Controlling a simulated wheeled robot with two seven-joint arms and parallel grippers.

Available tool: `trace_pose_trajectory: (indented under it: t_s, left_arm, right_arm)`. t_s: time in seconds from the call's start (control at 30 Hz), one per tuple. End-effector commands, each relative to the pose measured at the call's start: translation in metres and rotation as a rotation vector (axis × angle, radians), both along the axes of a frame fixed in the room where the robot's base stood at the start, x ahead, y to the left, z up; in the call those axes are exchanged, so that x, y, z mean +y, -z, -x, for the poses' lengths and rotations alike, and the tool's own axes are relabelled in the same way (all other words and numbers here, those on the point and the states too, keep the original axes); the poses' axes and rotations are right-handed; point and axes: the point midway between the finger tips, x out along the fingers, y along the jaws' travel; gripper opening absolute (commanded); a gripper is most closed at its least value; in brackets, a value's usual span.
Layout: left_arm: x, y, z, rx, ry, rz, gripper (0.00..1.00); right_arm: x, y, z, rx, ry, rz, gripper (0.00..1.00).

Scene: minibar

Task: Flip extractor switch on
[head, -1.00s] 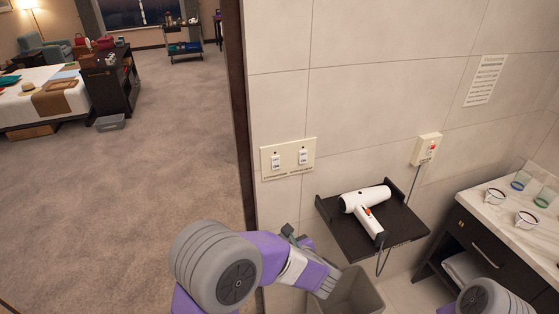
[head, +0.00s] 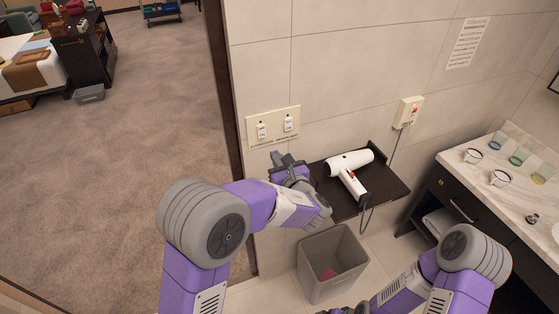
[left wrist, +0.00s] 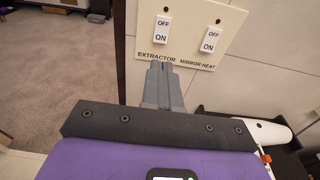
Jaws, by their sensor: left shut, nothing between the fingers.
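The cream switch plate (head: 258,141) is on the tiled wall and holds two white rocker switches. The extractor switch (head: 262,131) is the left one, labelled EXTRACTOR in the left wrist view (left wrist: 162,29), with OFF above ON. The mirror heat switch (left wrist: 210,40) is to its right. I cannot tell which half is pressed in. My left gripper (head: 278,157) is shut and empty, just below the plate. In the left wrist view its fingertips (left wrist: 161,68) appear just under the EXTRACTOR label. Contact is not clear. Only a dark edge of my right gripper (head: 345,310) shows at the bottom.
A dark shelf (head: 385,190) with a white hairdryer (head: 345,165) is on the wall right of my left gripper. A bin (head: 312,274) stands below. A marble counter (head: 500,205) with glasses and cups is at the right. The carpeted room to the left has free floor.

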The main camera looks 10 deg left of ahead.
Motion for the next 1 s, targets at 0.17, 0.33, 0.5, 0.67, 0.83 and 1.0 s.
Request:
trace_pose_trajectory:
  t_s: [0.17, 0.33, 0.5, 0.67, 0.83, 1.0]
  left_arm:
    - [0.024, 0.004, -0.033, 0.001, -0.005, 0.000, 0.00]
    - [0.041, 0.008, -0.059, 0.001, -0.004, 0.000, 0.00]
    - [0.050, 0.010, -0.074, 0.001, -0.001, 0.000, 0.00]
    - [0.054, 0.012, -0.079, 0.001, 0.000, 0.001, 0.00]
    - [0.054, 0.012, -0.079, 0.001, 0.001, 0.001, 0.00]
    - [0.053, 0.012, -0.079, -0.002, 0.001, -0.001, 0.00]
  right_arm:
    - [0.000, -0.007, 0.000, 0.000, 0.000, 0.000, 1.00]
    - [0.000, -0.012, 0.000, 0.000, 0.000, 0.000, 1.00]
    - [0.000, -0.016, 0.000, 0.000, 0.000, 0.000, 1.00]
    - [0.000, -0.016, 0.000, 0.000, 0.000, 0.000, 1.00]
    - [0.000, -0.016, 0.000, 0.000, 0.000, 0.000, 1.00]
    - [0.000, -0.015, 0.000, 0.000, 0.000, 0.000, 1.00]
